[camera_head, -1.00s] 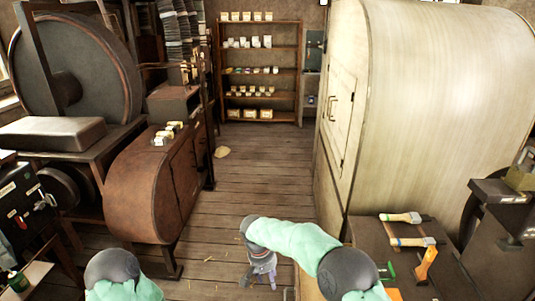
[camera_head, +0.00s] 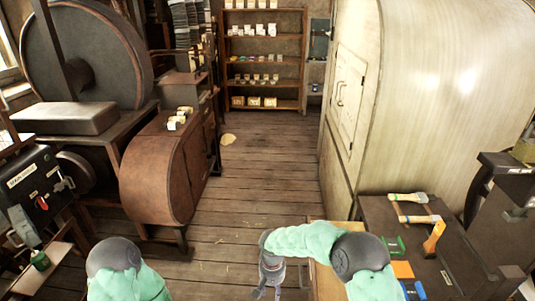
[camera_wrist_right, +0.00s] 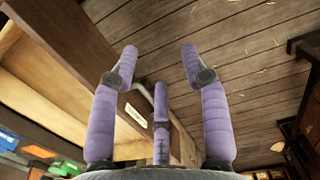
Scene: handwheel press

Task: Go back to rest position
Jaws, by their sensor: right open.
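My right gripper (camera_head: 266,293) hangs low in the head view, over the plank floor. Its arm (camera_head: 300,240) is bent, in a mint-green sleeve with a dark elbow cap. In the right wrist view the purple fingers of the right gripper (camera_wrist_right: 160,52) are spread wide with nothing between them. A wooden cabinet side with a bent metal handle (camera_wrist_right: 143,92) is close behind the fingers; whether they touch it cannot be told. Only the upper part of my left arm (camera_head: 125,275) shows at the bottom left; the left gripper is out of view.
A brown machine (camera_head: 150,180) stands left.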

